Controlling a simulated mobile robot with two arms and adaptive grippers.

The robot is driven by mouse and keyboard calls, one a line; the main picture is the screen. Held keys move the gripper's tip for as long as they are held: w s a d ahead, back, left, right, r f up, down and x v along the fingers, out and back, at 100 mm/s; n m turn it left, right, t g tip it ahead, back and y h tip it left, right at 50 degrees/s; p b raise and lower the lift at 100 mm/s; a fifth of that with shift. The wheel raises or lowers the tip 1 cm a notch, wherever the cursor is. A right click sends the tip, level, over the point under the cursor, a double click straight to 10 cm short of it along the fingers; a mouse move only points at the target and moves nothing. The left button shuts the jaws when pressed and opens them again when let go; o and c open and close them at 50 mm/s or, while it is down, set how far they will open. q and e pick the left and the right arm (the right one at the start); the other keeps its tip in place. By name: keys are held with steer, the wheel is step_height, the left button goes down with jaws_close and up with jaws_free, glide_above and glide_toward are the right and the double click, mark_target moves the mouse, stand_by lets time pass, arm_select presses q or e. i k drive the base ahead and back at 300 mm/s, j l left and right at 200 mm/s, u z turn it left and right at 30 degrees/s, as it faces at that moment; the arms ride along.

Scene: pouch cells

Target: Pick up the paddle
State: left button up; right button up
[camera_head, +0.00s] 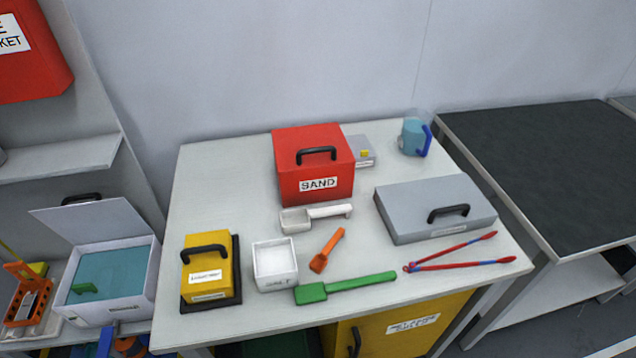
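A green paddle-like tool (345,287) lies flat near the front edge of the white table, its broad end left and its handle pointing right. A smaller orange tool (327,250) with a broad lower end lies just behind it. A white scoop (315,217) lies farther back, in front of the red box. Which of these the task calls the paddle is not labelled; the green one looks most like it. Neither of my grippers shows in the head view.
The white table (215,160) also holds a red SAND box (315,168), a grey case (435,212), red-and-blue tongs (460,252), a white open box (274,266), a yellow box (207,262) and a blue jug (415,137). A dark-topped table (550,150) stands right.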

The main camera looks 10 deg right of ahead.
mark_target(315, 292)
steer(key=u, duration=1.25)
steer(key=k+z, duration=0.1)
steer(key=z, duration=1.6)
steer(key=j+z, duration=0.2)
steer(key=z, duration=0.2)
steer(key=k+j+z, duration=0.1)
steer(key=z, duration=0.3)
steer(key=k+j+z, duration=0.1)
steer(key=j+z, duration=0.3)
steer(key=l, duration=0.1)
